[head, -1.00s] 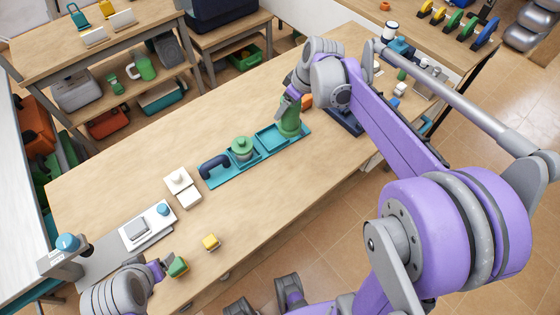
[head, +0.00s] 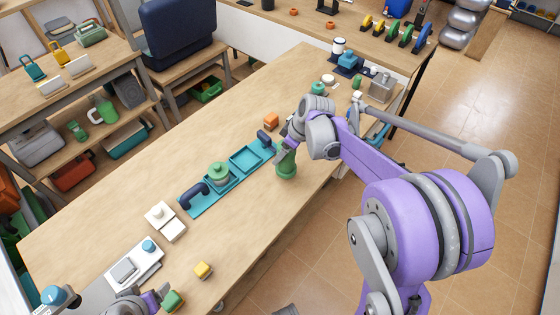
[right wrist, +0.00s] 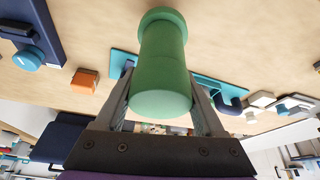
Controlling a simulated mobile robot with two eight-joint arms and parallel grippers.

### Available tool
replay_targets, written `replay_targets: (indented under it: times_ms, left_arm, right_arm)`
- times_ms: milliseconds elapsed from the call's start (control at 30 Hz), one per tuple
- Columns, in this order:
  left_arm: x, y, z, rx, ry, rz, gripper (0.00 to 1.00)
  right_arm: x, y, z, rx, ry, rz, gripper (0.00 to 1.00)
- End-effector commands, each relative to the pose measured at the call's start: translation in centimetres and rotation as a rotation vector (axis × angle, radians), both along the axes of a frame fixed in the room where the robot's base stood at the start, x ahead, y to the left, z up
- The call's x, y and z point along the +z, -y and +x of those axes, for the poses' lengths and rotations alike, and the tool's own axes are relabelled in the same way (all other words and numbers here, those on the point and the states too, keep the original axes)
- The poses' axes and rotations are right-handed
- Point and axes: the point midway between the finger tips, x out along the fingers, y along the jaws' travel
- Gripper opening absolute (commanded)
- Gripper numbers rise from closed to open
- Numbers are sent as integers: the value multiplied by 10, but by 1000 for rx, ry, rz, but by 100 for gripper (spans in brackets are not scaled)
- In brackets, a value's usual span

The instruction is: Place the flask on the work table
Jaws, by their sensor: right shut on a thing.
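The green flask (head: 287,164) is between the fingers of my right gripper (head: 284,146), which is shut on it. It is over the work table (head: 110,220), just right of the teal tray (head: 207,203), near the front edge. In the right wrist view the flask (right wrist: 162,65) fills the middle, with a finger of the gripper (right wrist: 163,105) on each side. I cannot tell whether its base touches the table. My left gripper (head: 162,294) is at the lower left, close beside a green block (head: 173,301); its finger opening is unclear.
The tray has dark handles, a green lidded pot (head: 219,174) and an empty compartment (head: 246,157). An orange block (head: 271,121) lies behind the flask. A yellow block (head: 203,270) and white boxes (head: 165,221) are to the left. Bare tabletop lies in front of the tray.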

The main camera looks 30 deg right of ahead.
Motion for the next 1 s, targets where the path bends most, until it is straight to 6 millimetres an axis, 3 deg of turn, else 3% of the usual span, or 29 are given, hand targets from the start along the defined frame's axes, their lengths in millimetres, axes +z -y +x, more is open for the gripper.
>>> replay_targets:
  times_ms: [233,667,700,833,1000]
  left_arm:
    - [-4,0,-1,0,-2,0,78]
    - [-7,0,-2,0,-3,0,78]
    - [-7,0,-2,0,-3,0,78]
    - [-6,0,-1,0,-3,0,78]
    - [-6,0,-1,0,-3,0,78]
  right_arm:
    - [-33,0,0,0,0,0,0]
    - [-40,0,0,0,0,0,0]
    - [-41,0,0,0,0,0,75]
    - [-40,0,0,0,0,0,98]
    - [-40,0,0,0,0,0,100]
